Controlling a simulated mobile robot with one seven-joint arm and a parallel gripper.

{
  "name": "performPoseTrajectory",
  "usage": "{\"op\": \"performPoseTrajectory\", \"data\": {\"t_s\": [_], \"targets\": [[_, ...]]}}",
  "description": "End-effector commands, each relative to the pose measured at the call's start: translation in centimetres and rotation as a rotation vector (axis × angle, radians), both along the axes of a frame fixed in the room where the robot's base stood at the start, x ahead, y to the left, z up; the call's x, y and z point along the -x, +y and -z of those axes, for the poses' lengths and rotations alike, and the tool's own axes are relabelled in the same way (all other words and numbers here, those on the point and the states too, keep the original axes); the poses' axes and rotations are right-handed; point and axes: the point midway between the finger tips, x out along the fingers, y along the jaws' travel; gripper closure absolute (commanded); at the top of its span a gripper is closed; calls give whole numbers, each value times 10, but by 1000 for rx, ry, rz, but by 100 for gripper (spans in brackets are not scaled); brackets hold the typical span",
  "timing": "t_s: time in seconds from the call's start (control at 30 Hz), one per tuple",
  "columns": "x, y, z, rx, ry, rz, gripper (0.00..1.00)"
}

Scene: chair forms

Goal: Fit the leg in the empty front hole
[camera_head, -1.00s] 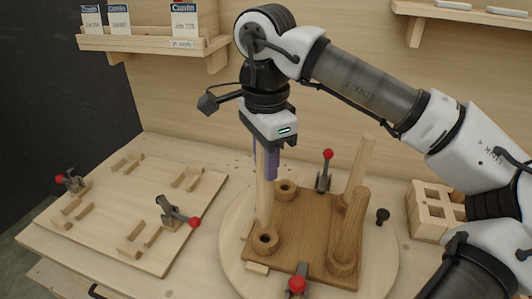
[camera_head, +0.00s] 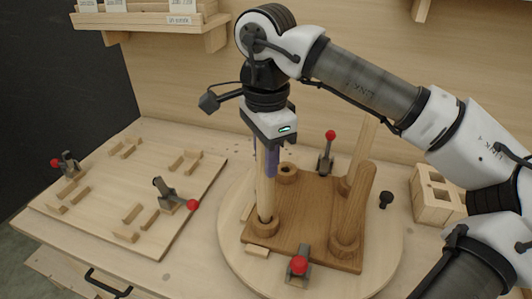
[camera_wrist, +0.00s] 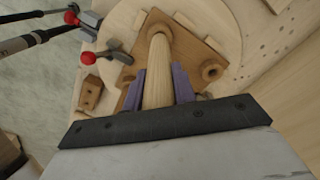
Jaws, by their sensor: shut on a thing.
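My gripper (camera_head: 268,160) has purple fingers and is shut on a pale round wooden leg (camera_head: 265,192), held near upright over the brown seat board (camera_head: 303,215). The leg's lower end is at the mouth of the front-left ring-shaped socket (camera_head: 262,231); a dark bit of the hole shows by it. I cannot tell how deep the leg sits. In the wrist view the leg (camera_wrist: 158,72) runs between my fingers to the board (camera_wrist: 193,45), its tip hidden. A second socket (camera_head: 287,173), behind, is empty.
The board lies on a round pale turntable (camera_head: 380,262). Red-knobbed clamps stand at its front (camera_head: 299,266) and back (camera_head: 327,155). A slotted wooden block (camera_head: 435,195) is at right. A jig board (camera_head: 95,205) with cleats and clamps lies at left.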

Motion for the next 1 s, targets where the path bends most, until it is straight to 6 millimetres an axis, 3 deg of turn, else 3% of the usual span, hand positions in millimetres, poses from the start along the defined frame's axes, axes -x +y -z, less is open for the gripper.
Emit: {"op": "performPoseTrajectory", "data": {"t_s": [1.0], "targets": [[0,0,11,0,0,0,100]]}}
